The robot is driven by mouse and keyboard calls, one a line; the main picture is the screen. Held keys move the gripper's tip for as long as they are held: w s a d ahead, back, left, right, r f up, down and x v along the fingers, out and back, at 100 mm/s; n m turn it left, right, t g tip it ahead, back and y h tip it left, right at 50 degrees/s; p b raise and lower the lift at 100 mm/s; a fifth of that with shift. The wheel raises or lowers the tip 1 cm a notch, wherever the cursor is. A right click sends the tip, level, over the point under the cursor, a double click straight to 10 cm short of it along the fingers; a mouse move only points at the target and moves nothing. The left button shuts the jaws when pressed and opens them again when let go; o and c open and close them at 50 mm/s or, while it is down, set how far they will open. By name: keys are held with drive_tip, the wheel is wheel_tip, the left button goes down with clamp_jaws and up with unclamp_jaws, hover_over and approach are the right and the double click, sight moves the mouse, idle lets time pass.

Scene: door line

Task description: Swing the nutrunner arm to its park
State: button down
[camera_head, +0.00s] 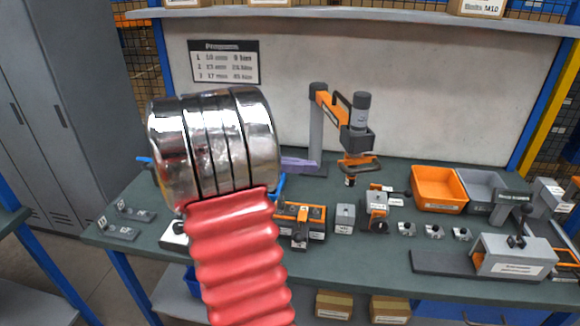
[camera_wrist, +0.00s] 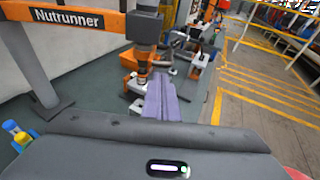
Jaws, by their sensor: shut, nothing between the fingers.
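The nutrunner arm is an orange beam (camera_head: 331,104) on a grey post (camera_head: 316,130), and it carries a dark grey nutrunner (camera_head: 358,118) at its right end. An orange handle (camera_head: 360,161) sits below the tool. In the wrist view the beam (camera_wrist: 75,19) reads "Nutrunner" and the tool (camera_wrist: 144,28) hangs just beyond my fingers. My gripper (camera_head: 313,164) has purple fingers, closed together and empty, left of the handle and seemingly apart from it. The fingers also show in the wrist view (camera_wrist: 164,97). I cannot make out a marked park.
My red and chrome arm hides the bench's left middle. An orange bin (camera_head: 438,189) and a grey bin (camera_head: 481,186) stand right of the nutrunner. Fixtures and small parts line the green bench (camera_head: 370,262). A white back panel (camera_head: 430,90) stands behind.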

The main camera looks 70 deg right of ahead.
drive_tip(key=x, duration=0.7)
